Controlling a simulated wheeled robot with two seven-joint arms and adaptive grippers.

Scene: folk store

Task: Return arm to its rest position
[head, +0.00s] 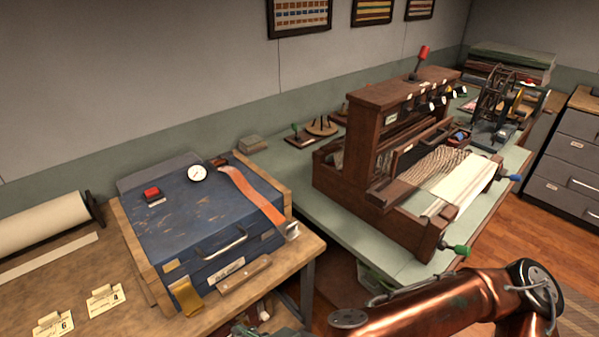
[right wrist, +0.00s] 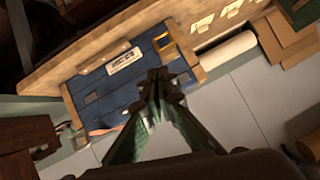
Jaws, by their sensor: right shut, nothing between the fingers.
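My right arm (head: 430,312), copper-coloured, comes in at the bottom right of the head view. Its gripper (head: 248,328) is only partly seen at the bottom edge, in front of the wooden bench and below the blue case. In the right wrist view the right gripper (right wrist: 158,84) has its fingertips together, with nothing between them. It appears in front of the blue case (right wrist: 108,88) there, apart from it as far as I can tell. My left gripper is in neither view.
The blue case (head: 200,215) with gauge and orange strap lies on the wooden bench (head: 130,318), near number cards and a paper roll (head: 40,224). A wooden loom (head: 400,150) stands on the green table (head: 285,185) at right. Drawers (head: 575,150) stand far right.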

